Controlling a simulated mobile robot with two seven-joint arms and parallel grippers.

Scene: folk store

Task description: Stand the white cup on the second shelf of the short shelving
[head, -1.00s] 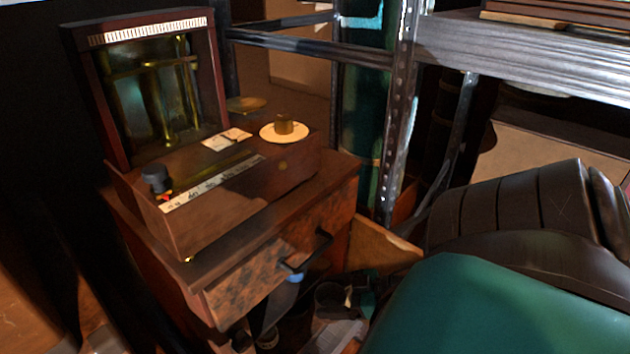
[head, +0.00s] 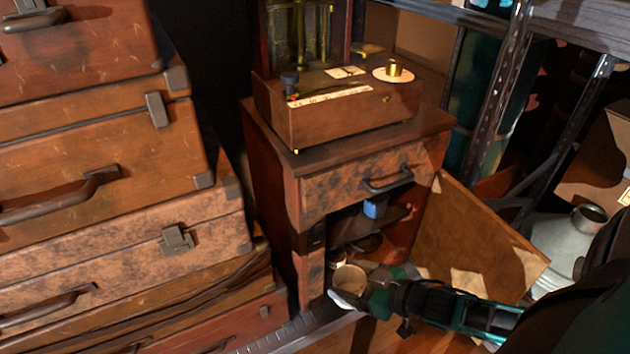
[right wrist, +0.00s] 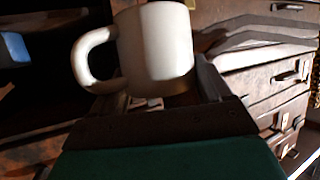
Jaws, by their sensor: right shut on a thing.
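The white cup (right wrist: 155,45) is held by my right gripper (right wrist: 160,92), which is shut on it. In the right wrist view the cup is roughly upright, with its handle to the left. The cabinet's lower compartment is open, with an inner shelf visible. I cannot tell whether the cup touches anything there. Which unit is the short shelving is unclear. My left gripper is not in view.
The cabinet door (head: 470,235) stands open to the right, close above my right arm. A blue object (head: 375,207) is inside the cabinet. Stacked suitcases (head: 110,150) fill the left side. A wooden instrument box (head: 340,115) sits on top. A metal can (head: 570,240) stands at right.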

